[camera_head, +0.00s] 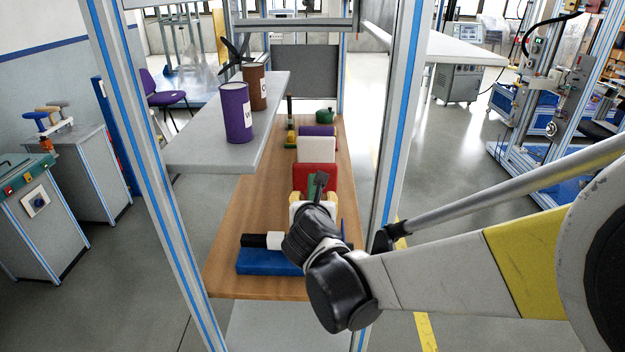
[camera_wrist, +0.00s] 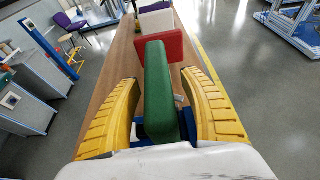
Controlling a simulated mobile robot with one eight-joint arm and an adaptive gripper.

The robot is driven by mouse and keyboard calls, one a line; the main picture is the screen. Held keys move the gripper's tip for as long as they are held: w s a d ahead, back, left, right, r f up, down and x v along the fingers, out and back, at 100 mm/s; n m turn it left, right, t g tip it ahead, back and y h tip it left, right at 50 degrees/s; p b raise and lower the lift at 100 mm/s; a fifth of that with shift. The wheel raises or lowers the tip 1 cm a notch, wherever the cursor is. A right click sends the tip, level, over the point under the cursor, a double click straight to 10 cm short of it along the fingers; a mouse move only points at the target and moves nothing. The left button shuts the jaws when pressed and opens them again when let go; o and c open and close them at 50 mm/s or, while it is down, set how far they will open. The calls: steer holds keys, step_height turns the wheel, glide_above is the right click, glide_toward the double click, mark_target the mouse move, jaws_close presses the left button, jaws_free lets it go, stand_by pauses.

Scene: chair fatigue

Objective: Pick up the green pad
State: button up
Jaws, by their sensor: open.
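The green pad (camera_wrist: 158,85) stands upright in the middle of the wrist view, its long top edge running away from me. In the head view only a small green part of it (camera_head: 311,182) shows behind my wrist. My gripper (camera_wrist: 160,80) is open, with one yellow finger on each side of the pad and visible gaps on both sides. In the head view my gripper (camera_head: 313,197) is over the wooden table (camera_head: 240,210), largely hidden by my wrist. The pad's lower part is hidden.
A red block (camera_head: 314,172) stands just beyond the pad, with a white block (camera_head: 317,147) behind it. A blue block (camera_head: 265,262) lies nearer. A grey shelf (camera_head: 200,150) with a purple can (camera_head: 234,112) and a brown can (camera_head: 254,86) overhangs at left. Frame posts (camera_head: 402,120) flank the table.

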jaws_close()
